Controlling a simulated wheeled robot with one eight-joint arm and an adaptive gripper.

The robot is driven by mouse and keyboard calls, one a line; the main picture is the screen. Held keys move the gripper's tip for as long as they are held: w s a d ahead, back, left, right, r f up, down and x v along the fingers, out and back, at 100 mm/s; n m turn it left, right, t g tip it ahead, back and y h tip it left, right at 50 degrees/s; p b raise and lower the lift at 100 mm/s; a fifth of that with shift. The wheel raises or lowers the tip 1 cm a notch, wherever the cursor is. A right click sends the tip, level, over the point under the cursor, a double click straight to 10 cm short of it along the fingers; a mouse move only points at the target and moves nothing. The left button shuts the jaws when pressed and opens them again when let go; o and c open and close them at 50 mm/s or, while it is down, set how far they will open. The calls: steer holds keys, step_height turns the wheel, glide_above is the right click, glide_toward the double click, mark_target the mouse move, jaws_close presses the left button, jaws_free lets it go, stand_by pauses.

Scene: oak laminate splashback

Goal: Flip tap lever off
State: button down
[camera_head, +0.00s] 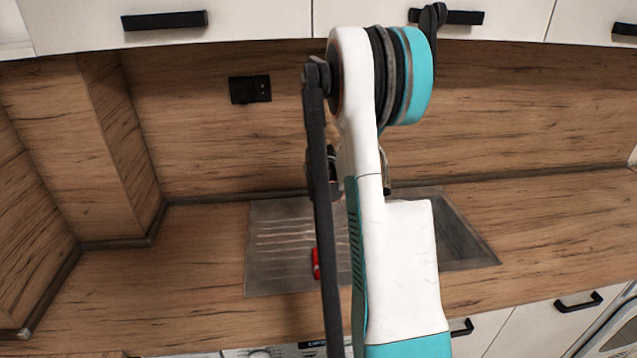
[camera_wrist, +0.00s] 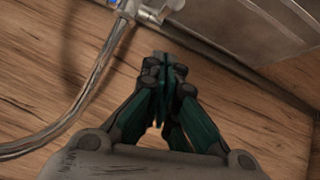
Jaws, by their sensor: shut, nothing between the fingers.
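The tap shows in the wrist view as a curved grey metal spout (camera_wrist: 88,85) running from the left edge up to a metal tap body (camera_wrist: 150,9) at the top. The body is cut off by the frame edge, and I cannot clearly make out its lever. My gripper (camera_wrist: 164,62) is shut and empty, its fingertips just below the tap body in the picture; I cannot tell whether they touch it. In the head view my arm hides most of the tap; only a thin piece of metal (camera_head: 386,156) shows beside it, and my fingertips are hidden.
A grey sink with a ribbed drainboard (camera_head: 281,235) and a basin (camera_head: 466,240) is set in the wooden worktop (camera_head: 190,285). A small red object (camera_head: 316,264) is on the drainboard. A black socket (camera_head: 250,89) is on the splashback. Cupboards hang above. The worktop left of the sink is clear.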

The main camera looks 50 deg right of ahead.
steer(key=v, duration=0.7)
steer(key=shift+s+a+p, duration=0.2)
steer(key=shift+s+p, duration=0.05)
steer(key=shift+p, duration=0.15)
steer(key=shift+f, duration=0.15)
